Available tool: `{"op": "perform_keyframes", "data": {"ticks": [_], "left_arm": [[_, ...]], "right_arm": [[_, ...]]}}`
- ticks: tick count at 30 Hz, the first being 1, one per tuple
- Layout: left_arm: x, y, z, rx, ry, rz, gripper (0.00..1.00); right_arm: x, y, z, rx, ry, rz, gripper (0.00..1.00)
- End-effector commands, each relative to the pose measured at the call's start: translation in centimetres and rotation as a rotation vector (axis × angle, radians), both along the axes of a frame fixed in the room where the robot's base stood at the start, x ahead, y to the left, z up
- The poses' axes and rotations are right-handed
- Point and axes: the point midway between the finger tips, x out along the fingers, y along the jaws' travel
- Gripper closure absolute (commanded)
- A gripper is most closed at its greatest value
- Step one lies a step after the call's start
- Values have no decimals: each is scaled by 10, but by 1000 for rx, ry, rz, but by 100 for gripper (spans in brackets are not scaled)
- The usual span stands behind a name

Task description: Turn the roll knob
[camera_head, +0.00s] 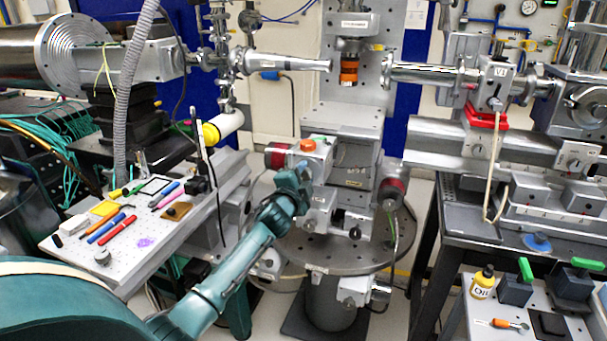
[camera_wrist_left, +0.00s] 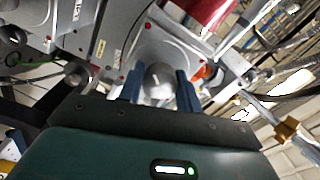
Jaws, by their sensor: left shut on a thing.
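My left gripper (camera_head: 300,181) reaches up to the grey stage unit left of the central column. In the left wrist view its two blue-green fingers (camera_wrist_left: 159,88) stand either side of a round grey knob (camera_wrist_left: 158,75), shut on it. I take this to be the roll knob, though I cannot read a label for it. The knob sits on a light grey motor housing (camera_wrist_left: 165,45) with a red cylinder (camera_wrist_left: 200,10) behind it. In the head view my arm and gripper hide the knob. My right gripper is not in view.
An orange-topped part (camera_head: 307,145) sits just above my left gripper. A round breadboard table (camera_head: 310,250) lies below the stage. A tool-covered bench (camera_head: 100,258) stands at the left. A beam pipe (camera_head: 430,74) crosses at the upper right. A yellow oil bottle (camera_head: 482,282) stands at the lower right.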

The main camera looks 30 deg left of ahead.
Motion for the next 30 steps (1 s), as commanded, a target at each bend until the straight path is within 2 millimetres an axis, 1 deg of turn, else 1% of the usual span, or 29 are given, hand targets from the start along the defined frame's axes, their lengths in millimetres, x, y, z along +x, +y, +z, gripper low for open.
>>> {"op": "perform_keyframes", "data": {"ticks": [6,12,20,30], "left_arm": [[0,0,1,148,35,0,88],[0,0,1,232,55,0,88],[0,0,1,278,66,0,88],[0,0,1,281,67,1,88]], "right_arm": [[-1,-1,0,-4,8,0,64],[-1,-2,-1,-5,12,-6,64],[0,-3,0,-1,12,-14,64],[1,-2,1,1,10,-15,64]]}}
